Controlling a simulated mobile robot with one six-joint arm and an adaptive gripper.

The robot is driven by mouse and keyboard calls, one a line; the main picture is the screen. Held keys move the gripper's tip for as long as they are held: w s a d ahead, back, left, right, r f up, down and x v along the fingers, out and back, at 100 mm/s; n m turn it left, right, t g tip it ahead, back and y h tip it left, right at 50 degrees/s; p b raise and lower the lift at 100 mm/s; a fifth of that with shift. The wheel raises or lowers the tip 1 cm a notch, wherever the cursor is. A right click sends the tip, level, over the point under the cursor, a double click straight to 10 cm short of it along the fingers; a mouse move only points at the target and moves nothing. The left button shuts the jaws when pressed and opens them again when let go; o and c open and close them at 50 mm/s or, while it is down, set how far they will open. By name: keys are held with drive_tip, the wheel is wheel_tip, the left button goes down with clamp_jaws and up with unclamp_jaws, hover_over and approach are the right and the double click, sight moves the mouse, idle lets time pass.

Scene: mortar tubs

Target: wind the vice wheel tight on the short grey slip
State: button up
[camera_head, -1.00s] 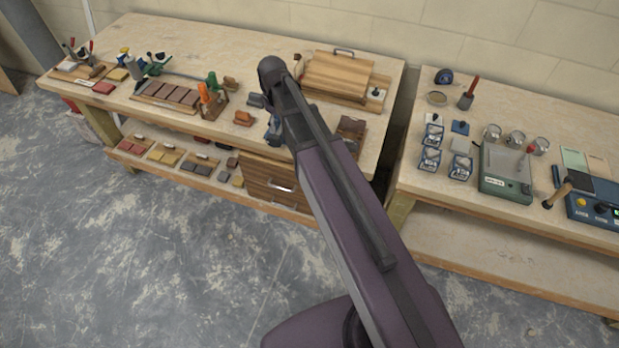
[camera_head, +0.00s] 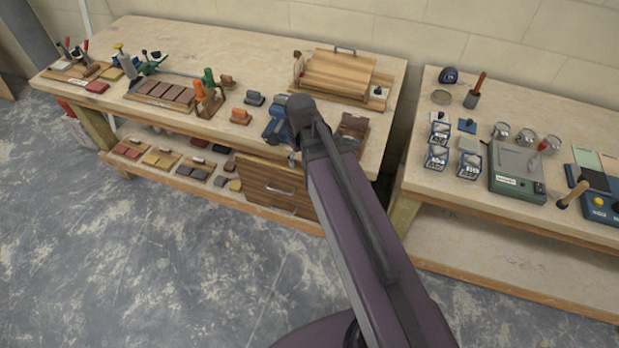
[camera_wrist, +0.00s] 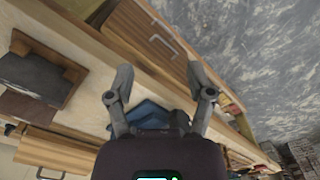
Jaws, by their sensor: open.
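A blue vice (camera_head: 276,127) stands near the front edge of the left bench, partly hidden by my arm. In the wrist view a blue part (camera_wrist: 150,114), seemingly of the vice, shows between and beyond my fingers. My gripper (camera_wrist: 160,92) is open, its two fingers apart with nothing held. In the head view my arm hides the fingers. I cannot make out the vice wheel clearly, nor whether a slip is between the jaws. Several grey slips (camera_head: 196,172) lie on the lower shelf; I cannot tell which is the short one.
A dark block on a wooden base (camera_head: 353,128) stands right of the vice. A wooden board (camera_head: 338,72) lies behind. Orange and grey blocks (camera_head: 240,116) sit to the left. A drawer (camera_head: 272,190) is below the bench top. A gap separates the right bench (camera_head: 440,195).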

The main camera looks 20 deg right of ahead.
drive_tip(key=shift+s+d+f+m+b, duration=0.2)
drive_tip(key=shift+s+f+m+b, duration=0.2)
drive_tip(key=shift+s, duration=0.25)
drive_tip(key=shift+s+d+f+m+b, duration=0.25)
drive_tip(key=shift+s+f+m, duration=0.15)
drive_tip(key=shift+s, duration=0.25)
drive_tip(key=shift+s+d+f+m+b, duration=0.15)
drive_tip(key=shift+s+f+m+b, duration=0.25)
drive_tip(key=shift+s, duration=0.25)
wheel_tip(320, 180, up, 12)
drive_tip(key=n+p, duration=1.1)
drive_tip(key=p, duration=0.2)
hover_over(271, 132)
drive_tip(key=shift+r, duration=0.15)
drive_tip(key=shift+f+b, duration=0.2)
drive_tip(key=shift+b, duration=0.25)
wheel_tip(271, 132, down, 13)
drive_tip(key=b, duration=1.3)
drive_tip(key=shift+f, duration=0.2)
clamp_jaws()
